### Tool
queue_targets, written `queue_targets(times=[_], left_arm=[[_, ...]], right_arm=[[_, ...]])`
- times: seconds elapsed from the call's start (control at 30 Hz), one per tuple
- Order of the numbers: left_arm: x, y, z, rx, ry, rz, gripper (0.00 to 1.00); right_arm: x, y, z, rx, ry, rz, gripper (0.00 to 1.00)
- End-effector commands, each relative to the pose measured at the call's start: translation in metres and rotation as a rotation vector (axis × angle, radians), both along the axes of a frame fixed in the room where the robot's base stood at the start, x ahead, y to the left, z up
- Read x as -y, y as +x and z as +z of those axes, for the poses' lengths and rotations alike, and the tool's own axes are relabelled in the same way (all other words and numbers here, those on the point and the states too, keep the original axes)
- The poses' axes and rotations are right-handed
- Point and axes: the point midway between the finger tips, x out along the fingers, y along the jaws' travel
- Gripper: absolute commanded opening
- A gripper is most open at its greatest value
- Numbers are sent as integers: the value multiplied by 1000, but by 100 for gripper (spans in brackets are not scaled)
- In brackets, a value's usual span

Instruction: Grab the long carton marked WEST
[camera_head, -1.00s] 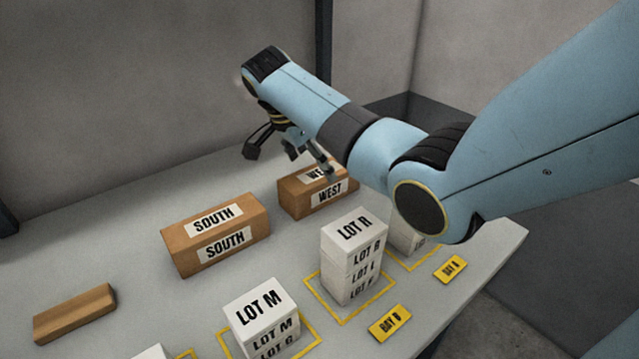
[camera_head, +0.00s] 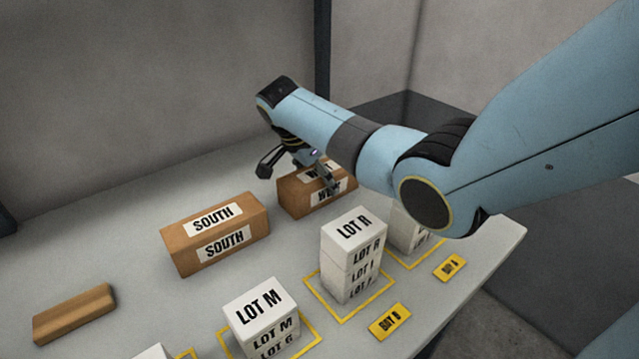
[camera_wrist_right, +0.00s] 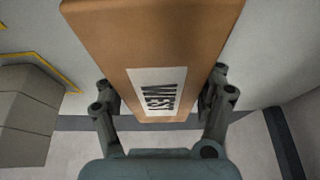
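The long brown carton marked WEST (camera_head: 290,198) lies on the table towards the back, with white labels on its top and front. In the right wrist view the carton (camera_wrist_right: 150,45) runs between the two fingers. My right gripper (camera_head: 300,178) is open over the carton, one finger in front of its labelled side and the other towards its far left side. In the wrist view the fingers (camera_wrist_right: 160,92) stand on both sides of it, and I cannot tell whether they touch it. The arm hides part of its labels. My left gripper is out of view.
A brown SOUTH carton (camera_head: 177,240) lies to the left, and a plain brown block (camera_head: 75,313) lies farther left. White LOT R boxes (camera_head: 341,258) stand close in front of WEST, and LOT M boxes (camera_head: 250,318) nearer. The table behind SOUTH is clear.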

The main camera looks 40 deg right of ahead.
Motion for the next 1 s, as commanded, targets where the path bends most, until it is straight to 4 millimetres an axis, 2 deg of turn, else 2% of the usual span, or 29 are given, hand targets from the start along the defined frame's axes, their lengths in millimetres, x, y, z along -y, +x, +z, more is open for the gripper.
queue_targets(times=[0.03,0.23,0.63,0.77,0.87,1.0], left_arm=[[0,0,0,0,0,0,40],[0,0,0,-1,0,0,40],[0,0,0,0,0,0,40],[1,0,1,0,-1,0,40],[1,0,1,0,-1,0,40],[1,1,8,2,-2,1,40]], right_arm=[[0,0,0,0,0,0,48],[0,0,0,0,0,1,22],[0,1,7,4,-1,1,22],[1,1,23,4,-2,1,22],[1,2,45,7,-3,1,22],[4,-31,60,3,-5,0,22]])
